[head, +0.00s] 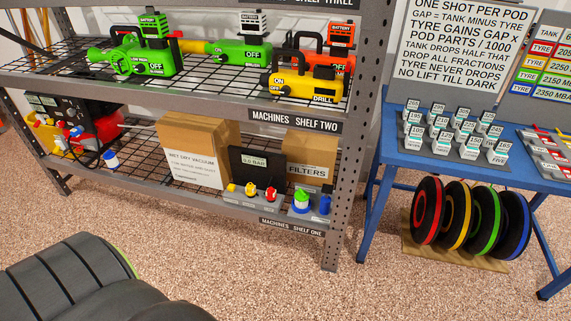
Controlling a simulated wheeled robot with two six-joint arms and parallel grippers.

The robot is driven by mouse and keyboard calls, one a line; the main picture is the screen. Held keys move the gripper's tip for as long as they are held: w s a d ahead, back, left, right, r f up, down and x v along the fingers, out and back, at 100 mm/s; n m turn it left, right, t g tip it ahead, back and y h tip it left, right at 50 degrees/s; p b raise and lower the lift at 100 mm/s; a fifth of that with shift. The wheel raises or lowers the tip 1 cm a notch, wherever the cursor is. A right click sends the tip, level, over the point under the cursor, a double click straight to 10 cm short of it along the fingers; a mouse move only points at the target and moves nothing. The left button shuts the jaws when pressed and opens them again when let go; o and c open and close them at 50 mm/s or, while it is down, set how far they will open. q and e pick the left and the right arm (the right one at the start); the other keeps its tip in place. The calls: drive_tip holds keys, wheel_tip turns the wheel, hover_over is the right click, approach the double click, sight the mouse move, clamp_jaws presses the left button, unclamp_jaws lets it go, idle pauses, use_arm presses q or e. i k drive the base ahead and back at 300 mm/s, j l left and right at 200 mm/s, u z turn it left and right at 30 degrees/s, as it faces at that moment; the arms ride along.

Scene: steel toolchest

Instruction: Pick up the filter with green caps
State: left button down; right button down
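A small white filter with green caps (301,202) stands upright on the lower shelf, near its front right end. It is in front of the cardboard box marked FILTERS (309,157). A blue piece (325,205) stands close on its right, and a red-topped piece (271,194) stands on its left. Details of the filter are too small to make out. Neither of my grippers shows in the head view.
The steel rack's right post (349,130) stands just right of the filter. The upper shelf holds green, yellow and orange machines (146,57). A blue table (460,170) stands at right above several coloured-rim tyres (470,216).

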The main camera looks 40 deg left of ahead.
sight(302, 197)
drive_tip(key=u, duration=1)
drive_tip(key=i+l, duration=0.1)
drive_tip(key=l+u, duration=0.05)
